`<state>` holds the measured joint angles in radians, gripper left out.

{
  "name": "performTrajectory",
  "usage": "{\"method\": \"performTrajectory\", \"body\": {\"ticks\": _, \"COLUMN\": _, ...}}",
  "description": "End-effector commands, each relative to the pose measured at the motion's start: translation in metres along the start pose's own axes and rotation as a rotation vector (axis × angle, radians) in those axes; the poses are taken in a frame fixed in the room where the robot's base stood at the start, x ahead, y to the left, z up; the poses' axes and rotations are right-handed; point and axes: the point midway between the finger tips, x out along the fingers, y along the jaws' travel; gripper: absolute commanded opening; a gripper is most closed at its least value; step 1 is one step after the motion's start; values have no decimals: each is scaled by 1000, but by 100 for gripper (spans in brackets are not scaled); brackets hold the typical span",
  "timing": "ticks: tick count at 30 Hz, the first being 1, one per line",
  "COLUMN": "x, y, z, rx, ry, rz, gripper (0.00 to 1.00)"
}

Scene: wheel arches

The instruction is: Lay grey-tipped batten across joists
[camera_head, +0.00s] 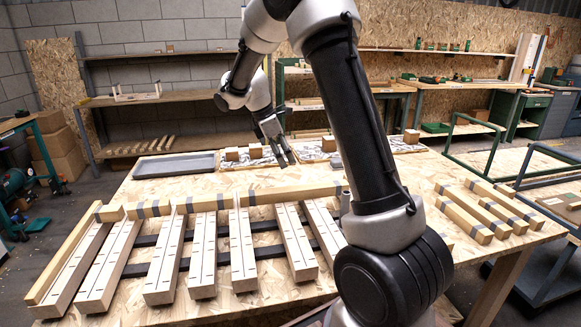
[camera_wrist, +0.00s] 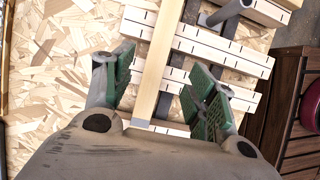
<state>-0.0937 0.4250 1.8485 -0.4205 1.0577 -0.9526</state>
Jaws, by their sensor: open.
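Pale joists (camera_head: 243,250) with dark tick marks lie side by side on the table, roughly pointing away from me. Battens with grey ends (camera_head: 290,194) lie end to end across their far ends. My gripper (camera_head: 283,155) is raised at the back, its fingers pointing down. In the wrist view, my gripper (camera_wrist: 160,85) is open, with green pads on both sides of a batten (camera_wrist: 158,70) whose near end is grey. This batten crosses over the joists (camera_wrist: 222,50), and the pads appear apart from it. I cannot tell which batten in the head view it is.
Several loose grey-banded battens (camera_head: 465,220) lie on the right of the table (camera_head: 400,165). A grey tray (camera_head: 175,164) sits at the back left. Dark strips (camera_head: 270,252) run under the joists. A green-framed trolley (camera_head: 530,190) stands at the right.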

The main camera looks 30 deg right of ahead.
Motion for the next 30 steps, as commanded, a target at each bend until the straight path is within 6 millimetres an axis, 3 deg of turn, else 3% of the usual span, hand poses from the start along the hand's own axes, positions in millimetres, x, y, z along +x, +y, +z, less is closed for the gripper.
{"method": "performTrajectory", "body": {"ticks": 4, "x": -20, "y": -14, "z": 11, "rx": 69, "ry": 28, "rz": 15, "gripper": 57}}
{"method": "performTrajectory", "body": {"ticks": 7, "x": -46, "y": -44, "z": 31, "rx": 207, "ry": 84, "rz": 36, "gripper": 57}}
{"method": "performTrajectory", "body": {"ticks": 12, "x": -85, "y": -124, "z": 70, "rx": 542, "ry": 231, "rz": 64, "gripper": 57}}
{"method": "performTrajectory", "body": {"ticks": 15, "x": -96, "y": -175, "z": 86, "rx": 740, "ry": 327, "rz": 65, "gripper": 57}}
{"method": "performTrajectory", "body": {"ticks": 21, "x": -94, "y": -264, "z": 100, "rx": 1088, "ry": 517, "rz": 36, "gripper": 57}}
{"method": "performTrajectory", "body": {"ticks": 24, "x": -88, "y": -292, "z": 100, "rx": 1207, "ry": 587, "rz": 14, "gripper": 57}}
{"method": "performTrajectory", "body": {"ticks": 30, "x": -80, "y": -316, "z": 98, "rx": 1317, "ry": 654, "rz": -12, "gripper": 57}}
